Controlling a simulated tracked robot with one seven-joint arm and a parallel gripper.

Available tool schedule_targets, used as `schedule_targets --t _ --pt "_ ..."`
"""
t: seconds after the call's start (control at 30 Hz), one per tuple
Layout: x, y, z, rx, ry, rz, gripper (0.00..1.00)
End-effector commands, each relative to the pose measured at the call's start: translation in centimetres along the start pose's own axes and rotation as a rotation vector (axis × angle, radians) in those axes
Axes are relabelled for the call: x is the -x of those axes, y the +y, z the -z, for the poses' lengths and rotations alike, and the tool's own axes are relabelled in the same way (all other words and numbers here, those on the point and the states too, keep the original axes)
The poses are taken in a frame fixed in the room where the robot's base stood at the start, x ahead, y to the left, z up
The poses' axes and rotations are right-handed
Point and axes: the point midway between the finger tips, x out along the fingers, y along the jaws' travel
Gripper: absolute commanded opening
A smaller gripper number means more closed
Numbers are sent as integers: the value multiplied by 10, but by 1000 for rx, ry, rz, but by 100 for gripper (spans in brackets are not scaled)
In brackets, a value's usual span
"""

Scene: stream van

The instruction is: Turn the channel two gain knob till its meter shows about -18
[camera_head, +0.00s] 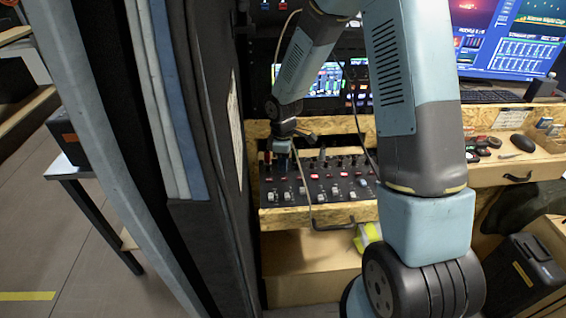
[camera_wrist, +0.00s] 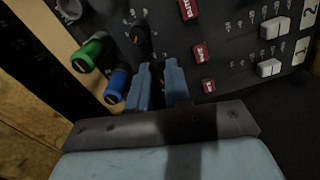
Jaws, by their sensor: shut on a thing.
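The mixer panel (camera_head: 325,187) sits on a wooden shelf in the head view, with rows of knobs, red buttons and faders. My gripper (camera_head: 283,150) reaches down over its left back end. In the wrist view the two blue fingers of my gripper (camera_wrist: 159,72) are a little apart and close on a small dark knob, mostly hidden between them. I cannot read which channel this knob belongs to. Another dark knob (camera_wrist: 140,36) stands just beyond the fingertips. Labels 1 and 2 show at the panel's right edge. The meter screen (camera_head: 325,80) is too small to read.
A green plug (camera_wrist: 88,56) and a blue plug (camera_wrist: 118,84) stand close left of my fingers. Red buttons and white faders lie to the right. In the head view, a dark padded wall (camera_head: 215,150) stands left of the mixer; a drawer (camera_head: 515,165) is at right.

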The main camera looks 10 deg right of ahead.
Motion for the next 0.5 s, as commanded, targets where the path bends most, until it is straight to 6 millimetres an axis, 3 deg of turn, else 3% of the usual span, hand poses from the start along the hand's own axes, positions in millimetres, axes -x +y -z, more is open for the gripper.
schedule_targets --t 0.5 --pt "0 1 0 -120 0 -2 0"
